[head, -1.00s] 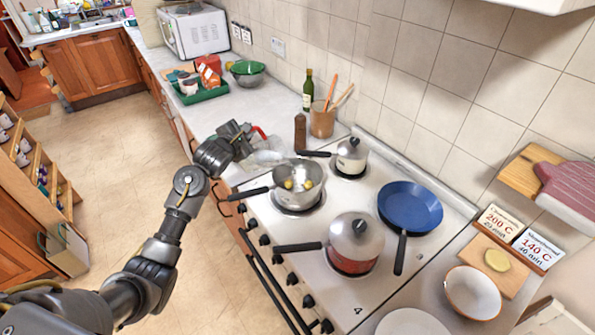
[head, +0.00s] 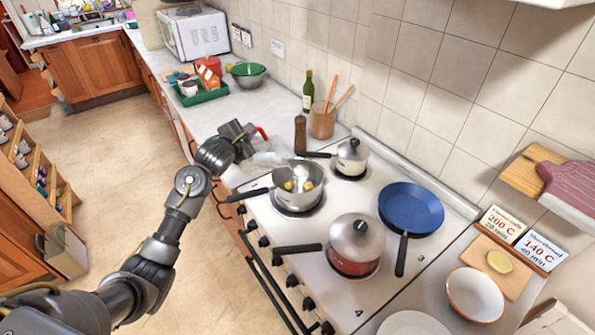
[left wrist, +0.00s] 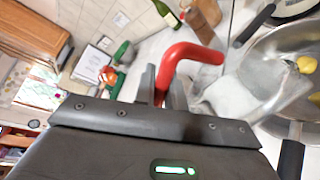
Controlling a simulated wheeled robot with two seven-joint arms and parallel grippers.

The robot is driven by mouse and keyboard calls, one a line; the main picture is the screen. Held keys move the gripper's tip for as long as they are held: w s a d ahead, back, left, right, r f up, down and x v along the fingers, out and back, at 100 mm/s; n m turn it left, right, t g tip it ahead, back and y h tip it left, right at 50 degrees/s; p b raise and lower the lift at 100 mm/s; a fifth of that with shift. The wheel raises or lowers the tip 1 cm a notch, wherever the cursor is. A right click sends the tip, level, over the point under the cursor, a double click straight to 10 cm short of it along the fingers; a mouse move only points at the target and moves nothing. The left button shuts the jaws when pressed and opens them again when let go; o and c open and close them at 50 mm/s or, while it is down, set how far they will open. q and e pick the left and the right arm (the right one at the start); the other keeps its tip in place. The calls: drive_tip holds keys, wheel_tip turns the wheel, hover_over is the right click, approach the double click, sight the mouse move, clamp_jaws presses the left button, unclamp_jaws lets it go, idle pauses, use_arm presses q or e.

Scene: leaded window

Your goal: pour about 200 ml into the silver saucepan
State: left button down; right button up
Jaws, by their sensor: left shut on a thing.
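My left gripper (head: 246,140) is shut on the red handle (left wrist: 188,56) of a clear jug (head: 268,159). The jug is tilted, with its mouth end by the saucepan's rim. In the left wrist view the clear jug (left wrist: 232,98) overlaps the saucepan (left wrist: 262,70). The liquid level in the jug and any stream are too faint to tell. My right gripper is not in view.
A lidded red pot (head: 354,262), a small lidded pan (head: 352,160) and a blue frying pan (head: 410,207) stand on the hob. A pepper mill (head: 300,135), a bottle (head: 308,92) and a utensil pot (head: 322,124) stand behind the jug.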

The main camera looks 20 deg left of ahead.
use_arm(q)
drive_tip(key=shift+w+d+r+m+y+b, duration=0.1)
drive_tip(key=shift+d+r+m+y+b, duration=0.2)
drive_tip(key=shift+d+r+m+b, duration=0.7)
idle(1.0)
drive_tip(key=shift+d+r, duration=0.1)
drive_tip(key=shift+d, duration=0.35)
drive_tip(key=a+f+n+p, duration=0.1)
drive_tip(key=a+n+p, duration=0.1)
drive_tip(key=p, duration=0.1)
drive_tip(key=shift+a+f, duration=0.35)
drive_tip(key=shift+f, duration=0.05)
drive_tip(key=shift+s+a+f+h, duration=0.15)
drive_tip(key=shift+s+h, duration=0.1)
drive_tip(key=shift+h, duration=0.15)
drive_tip(key=shift+n+p, duration=0.3)
drive_tip(key=shift+w+a+n+p, duration=0.1)
drive_tip(key=shift+a+n+p, duration=0.4)
drive_tip(key=shift+p, duration=0.45)
drive_tip(key=shift+a+f+n+h, duration=0.15)
drive_tip(key=shift+n+h, duration=0.15)
drive_tip(key=shift+a+f+n+t+p, duration=0.15)
drive_tip(key=shift+a+n+t+p, duration=0.15)
drive_tip(key=shift+n+p, duration=0.15)
drive_tip(key=shift+f, duration=0.1)
